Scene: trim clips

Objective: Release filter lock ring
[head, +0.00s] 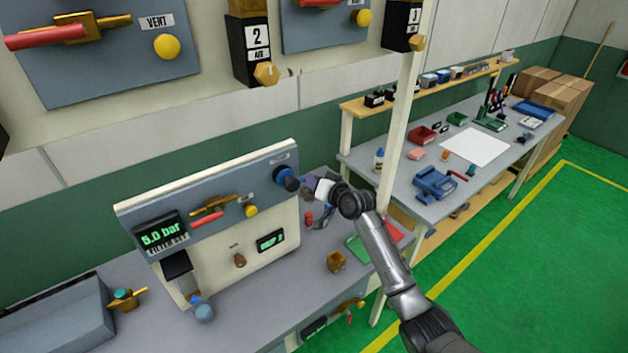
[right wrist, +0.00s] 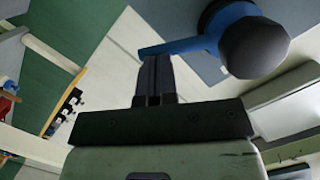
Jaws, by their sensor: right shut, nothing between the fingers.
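The cream filter station (head: 222,265) stands on the grey bench with a blue-grey panel and a green "5.0 bar" display (head: 160,235). At the panel's upper right is a round blue knob (head: 285,175); in the right wrist view it shows as a dark-faced blue knob with a lever (right wrist: 190,45). My right gripper (head: 304,186) is shut and empty beside this knob. Its fingertips (right wrist: 155,62) lie close to the lever's end; I cannot tell whether they touch. A small blue rounded part (head: 203,311) sits at the station's lower left. I cannot make out which part is the lock ring.
A red-handled brass valve (head: 212,212) and a yellow knob (head: 250,210) are on the same panel. A white post (head: 400,130) stands behind my right arm. The green floor at right is clear.

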